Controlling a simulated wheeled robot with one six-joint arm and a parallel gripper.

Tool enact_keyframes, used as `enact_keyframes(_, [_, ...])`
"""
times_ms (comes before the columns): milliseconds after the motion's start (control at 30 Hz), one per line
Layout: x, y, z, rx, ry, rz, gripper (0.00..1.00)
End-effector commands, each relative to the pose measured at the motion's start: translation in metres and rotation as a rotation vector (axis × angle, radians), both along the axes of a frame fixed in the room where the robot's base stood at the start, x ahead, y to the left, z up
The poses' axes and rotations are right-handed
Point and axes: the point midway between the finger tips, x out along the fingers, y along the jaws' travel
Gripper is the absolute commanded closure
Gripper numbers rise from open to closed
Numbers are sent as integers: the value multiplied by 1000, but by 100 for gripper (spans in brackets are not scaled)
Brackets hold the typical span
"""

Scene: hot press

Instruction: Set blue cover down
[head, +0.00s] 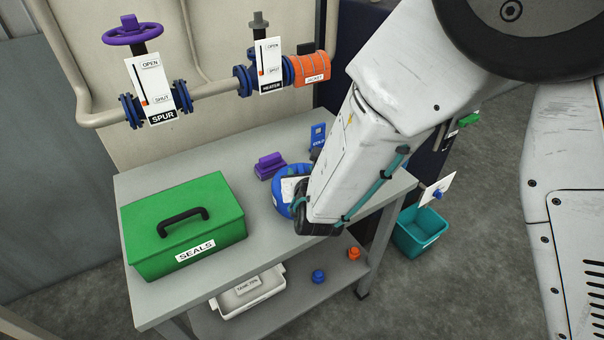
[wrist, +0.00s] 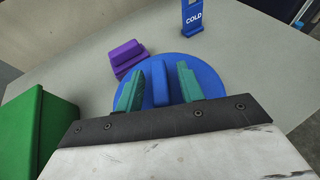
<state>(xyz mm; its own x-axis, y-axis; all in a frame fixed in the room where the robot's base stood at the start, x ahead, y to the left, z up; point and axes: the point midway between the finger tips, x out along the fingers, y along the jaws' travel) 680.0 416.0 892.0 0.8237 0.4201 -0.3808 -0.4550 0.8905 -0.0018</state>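The blue cover (wrist: 215,80) is a round disc with a raised bar handle (wrist: 161,86) across its middle. It appears to lie flat on the grey table (wrist: 255,50). In the head view the blue cover (head: 282,178) shows beside my wrist, partly hidden by it. My gripper (wrist: 160,68) is over the cover, its two teal fingers one on each side of the bar handle. A gap shows between each finger and the handle, so it is open and around the handle without gripping it. The fingertips are hidden in the head view.
A purple block (head: 269,165) stands close behind the cover, left of a blue COLD stand (wrist: 192,17). A green SEALS box (head: 185,228) fills the table's left. Pipes with valves (head: 150,88) run behind. A teal bin (head: 421,230) is on the floor at right.

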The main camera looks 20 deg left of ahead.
Motion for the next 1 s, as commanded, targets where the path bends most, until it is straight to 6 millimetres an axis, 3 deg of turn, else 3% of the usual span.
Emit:
enact_keyframes(167, [-18, -8, 10, 1, -1, 2, 62])
enact_keyframes(400, [-62, -30, 30, 1, 0, 3, 62])
enact_keyframes(600, [-89, -44, 43, 2, -1, 1, 62])
enact_keyframes(1000, [-99, -51, 47, 1, -1, -1, 62])
